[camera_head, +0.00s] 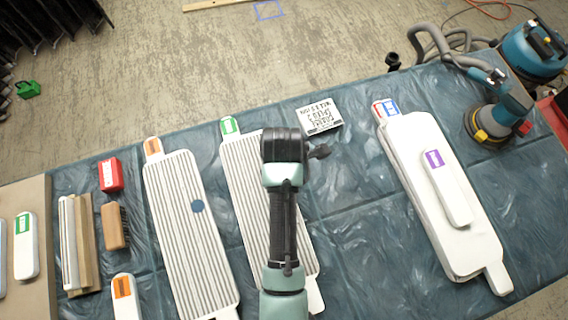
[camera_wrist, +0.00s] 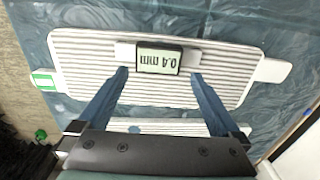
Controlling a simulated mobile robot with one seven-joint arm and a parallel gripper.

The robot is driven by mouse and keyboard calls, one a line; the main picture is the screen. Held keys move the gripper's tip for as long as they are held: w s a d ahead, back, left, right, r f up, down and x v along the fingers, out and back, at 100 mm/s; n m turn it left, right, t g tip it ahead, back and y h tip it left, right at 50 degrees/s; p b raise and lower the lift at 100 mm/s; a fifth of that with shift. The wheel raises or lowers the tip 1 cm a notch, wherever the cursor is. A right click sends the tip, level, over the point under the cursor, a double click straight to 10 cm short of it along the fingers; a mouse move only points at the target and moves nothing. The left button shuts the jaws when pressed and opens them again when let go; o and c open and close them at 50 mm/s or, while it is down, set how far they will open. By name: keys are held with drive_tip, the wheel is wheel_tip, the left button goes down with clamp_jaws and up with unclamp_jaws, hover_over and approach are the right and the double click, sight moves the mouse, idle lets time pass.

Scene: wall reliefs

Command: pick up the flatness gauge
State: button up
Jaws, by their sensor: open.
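The flatness gauge (camera_wrist: 159,60) is a small block with a lit display reading 0.4 mm and white ends. It lies across the ribbed white panel (camera_wrist: 82,70) with the green tag, in the wrist view. My gripper (camera_wrist: 160,76) is open, its two blue fingers pointing at the gauge, one tip near each side of the display. I cannot tell how far above the panel the tips are. In the head view my arm covers the gauge; the same panel (camera_head: 247,190) shows beside the arm.
A second ribbed panel (camera_head: 187,225) with an orange tag lies to the left. A red box (camera_head: 110,174) and a brush (camera_head: 114,226) lie further left. Stacked smooth white panels (camera_head: 420,170) and a sander (camera_head: 497,118) are at right. A printed code card (camera_head: 320,117) lies behind my arm.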

drive_tip(key=shift+w+d+f, duration=0.1)
drive_tip(key=shift+f, duration=1.25)
drive_tip(key=shift+w+f, duration=0.1)
drive_tip(key=shift+f, duration=1.25)
